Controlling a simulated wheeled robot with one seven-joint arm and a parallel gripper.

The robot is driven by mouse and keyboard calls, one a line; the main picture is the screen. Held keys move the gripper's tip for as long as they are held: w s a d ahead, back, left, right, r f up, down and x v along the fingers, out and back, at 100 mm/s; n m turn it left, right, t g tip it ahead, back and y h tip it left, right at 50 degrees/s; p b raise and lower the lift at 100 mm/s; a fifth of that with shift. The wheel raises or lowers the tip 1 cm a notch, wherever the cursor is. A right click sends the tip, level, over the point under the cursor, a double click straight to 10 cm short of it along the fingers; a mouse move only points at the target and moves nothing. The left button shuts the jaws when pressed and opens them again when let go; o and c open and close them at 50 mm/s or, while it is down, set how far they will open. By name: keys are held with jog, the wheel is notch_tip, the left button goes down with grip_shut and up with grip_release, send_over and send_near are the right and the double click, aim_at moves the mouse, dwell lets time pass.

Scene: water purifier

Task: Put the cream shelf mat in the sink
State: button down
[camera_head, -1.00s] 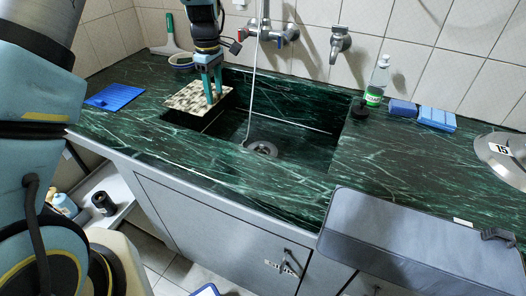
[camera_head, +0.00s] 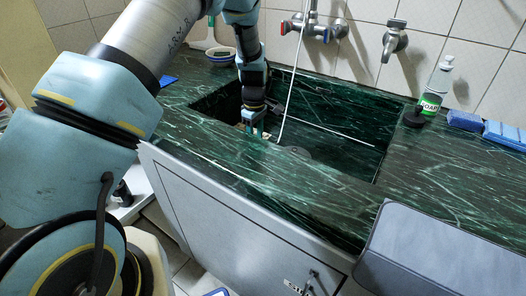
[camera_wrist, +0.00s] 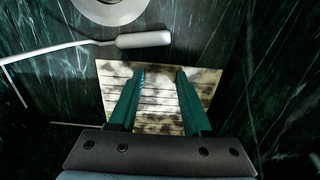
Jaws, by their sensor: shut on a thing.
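The cream shelf mat (camera_wrist: 156,98), a slatted square with dark mottling, shows in the wrist view around and between my fingers. My gripper (camera_wrist: 160,74) is shut on it, with the fingers standing apart at the mat's width of grip. In the head view, my gripper (camera_head: 252,130) is down inside the left part of the dark green sink (camera_head: 335,125). Only a small cream patch of the mat shows beside it there; the front rim and my arm hide the rest. I cannot tell whether the mat touches the sink floor.
The drain (camera_wrist: 110,8) and a white hose end (camera_wrist: 143,39) lie beyond the mat. The faucet (camera_head: 312,28) hangs above the sink. A soap bottle (camera_head: 434,88) and blue sponges (camera_head: 503,134) stand right of the sink.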

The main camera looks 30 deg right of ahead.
jog(key=shift+f, duration=2.4)
jog(key=shift+f, duration=0.1)
jog(key=shift+c, duration=1.7)
grip_release()
notch_tip(320, 180, up, 12)
jog(key=shift+r+b, duration=0.1)
jog(key=shift+b, duration=0.4)
